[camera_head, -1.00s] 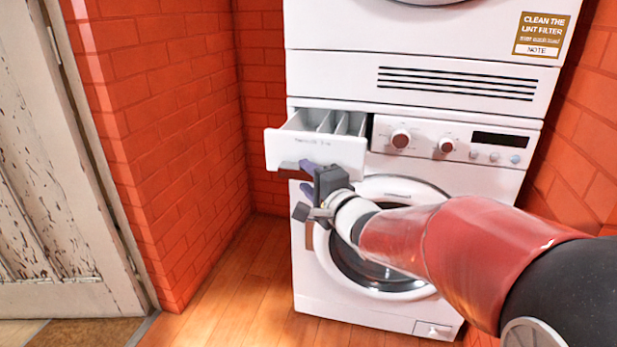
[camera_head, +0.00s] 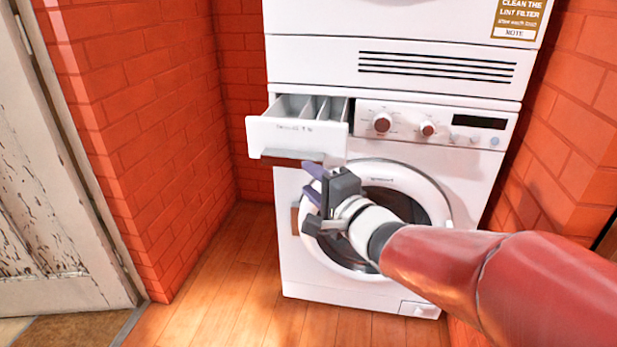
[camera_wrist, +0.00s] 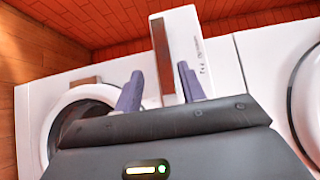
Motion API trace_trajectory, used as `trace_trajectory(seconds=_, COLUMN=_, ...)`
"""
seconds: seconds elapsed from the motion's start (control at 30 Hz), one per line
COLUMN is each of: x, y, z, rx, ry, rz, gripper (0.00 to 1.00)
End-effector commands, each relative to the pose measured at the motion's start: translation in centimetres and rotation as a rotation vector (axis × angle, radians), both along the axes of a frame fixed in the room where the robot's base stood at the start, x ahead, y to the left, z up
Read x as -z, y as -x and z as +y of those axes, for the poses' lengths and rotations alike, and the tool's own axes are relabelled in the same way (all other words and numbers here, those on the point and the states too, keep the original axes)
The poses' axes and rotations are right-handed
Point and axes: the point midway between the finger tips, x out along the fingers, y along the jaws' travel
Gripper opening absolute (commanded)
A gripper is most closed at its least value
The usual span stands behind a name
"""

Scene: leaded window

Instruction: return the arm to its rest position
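My gripper (camera_head: 310,183) is in front of the washing machine, just below the open detergent drawer and apart from its handle in the head view. In the wrist view its two purple fingers (camera_wrist: 157,92) stand apart with nothing held between them. My red arm reaches in from the lower right. The white detergent drawer (camera_head: 297,135) is pulled out at the upper left of the washer and shows its compartments. In the wrist view the drawer front (camera_wrist: 206,62) with its brown handle strip (camera_wrist: 163,58) lies beyond the fingers.
The white washer (camera_head: 470,170) has a closed round door (camera_head: 345,240) behind my gripper. A white dryer (camera_head: 320,60) is stacked above. Red brick walls (camera_head: 150,120) stand on both sides. Wooden floor (camera_head: 235,265) is clear at the left, beside a worn white door (camera_head: 50,200).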

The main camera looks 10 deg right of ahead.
Motion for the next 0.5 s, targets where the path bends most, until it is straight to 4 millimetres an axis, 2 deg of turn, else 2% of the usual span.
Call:
trace_trajectory(seconds=0.17, x=0.0, y=0.0, z=-0.1, rx=0.004, ry=0.005, rz=0.0, gripper=0.4)
trace_trajectory(seconds=0.27, x=-0.1, y=0.0, z=-0.7, rx=0.041, ry=0.066, rz=0.0, gripper=0.4)
trace_trajectory(seconds=0.37, x=0.0, y=0.4, z=-2.4, rx=0.124, ry=0.22, rz=0.015, gripper=0.4)
trace_trajectory(seconds=0.5, x=0.8, y=2.4, z=-5.5, rx=0.233, ry=0.552, rz=0.109, gripper=0.4)
